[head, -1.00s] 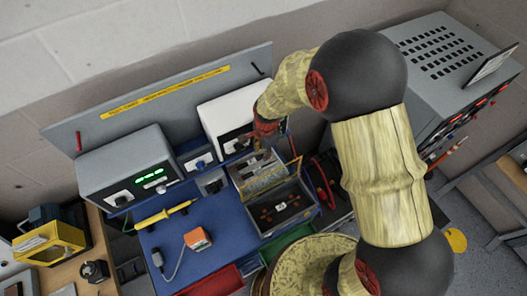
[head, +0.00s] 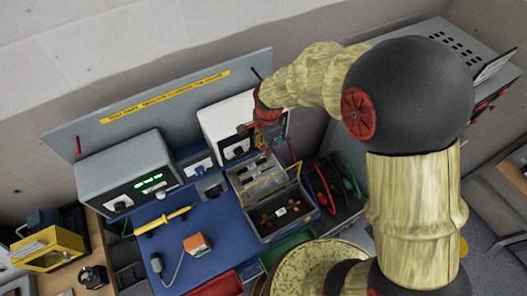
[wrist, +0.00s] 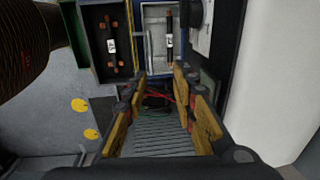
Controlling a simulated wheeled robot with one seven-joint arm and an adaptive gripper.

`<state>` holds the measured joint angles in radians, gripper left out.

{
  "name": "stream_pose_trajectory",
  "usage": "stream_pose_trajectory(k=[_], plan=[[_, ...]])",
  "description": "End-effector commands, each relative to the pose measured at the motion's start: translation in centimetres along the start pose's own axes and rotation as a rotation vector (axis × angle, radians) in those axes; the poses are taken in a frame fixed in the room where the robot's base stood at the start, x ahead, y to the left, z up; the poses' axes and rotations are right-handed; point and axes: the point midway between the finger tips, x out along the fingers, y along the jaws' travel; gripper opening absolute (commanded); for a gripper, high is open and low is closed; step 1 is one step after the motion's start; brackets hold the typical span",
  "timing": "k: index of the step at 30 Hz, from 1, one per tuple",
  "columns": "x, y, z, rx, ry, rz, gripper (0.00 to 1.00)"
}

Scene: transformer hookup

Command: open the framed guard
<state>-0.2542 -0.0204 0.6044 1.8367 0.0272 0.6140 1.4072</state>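The framed guard (head: 272,186) is a clear panel with a yellow frame on a grey box (head: 288,222) on the blue bench. It stands raised at a tilt between the box's front well and the rear compartment. In the wrist view it seems nearly edge-on as a thin grey strip (wrist: 142,50). The well (wrist: 111,45) is uncovered and shows copper-coloured terminals and a white label. My gripper (head: 270,147) is above and behind the guard, apart from it. In the wrist view its fingers (wrist: 160,95) are spread with nothing between them.
A compartment with a dark labelled rod (wrist: 169,35) lies beside the well. A white unit (head: 225,117) and a grey unit with green digits (head: 130,175) stand behind. A yellow probe (head: 163,219) and orange block (head: 197,243) lie left. Cable reels (head: 335,185) are right.

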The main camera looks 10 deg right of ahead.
Motion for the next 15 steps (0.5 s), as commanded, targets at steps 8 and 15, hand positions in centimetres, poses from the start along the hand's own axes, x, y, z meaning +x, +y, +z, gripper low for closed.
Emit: stream_pose_trajectory(k=[8,15], plan=[[-3.2,0.0,0.0,0.0,0.0,0.0,0.27],[-3.5,0.1,0.0,0.0,0.0,0.001,0.27]])
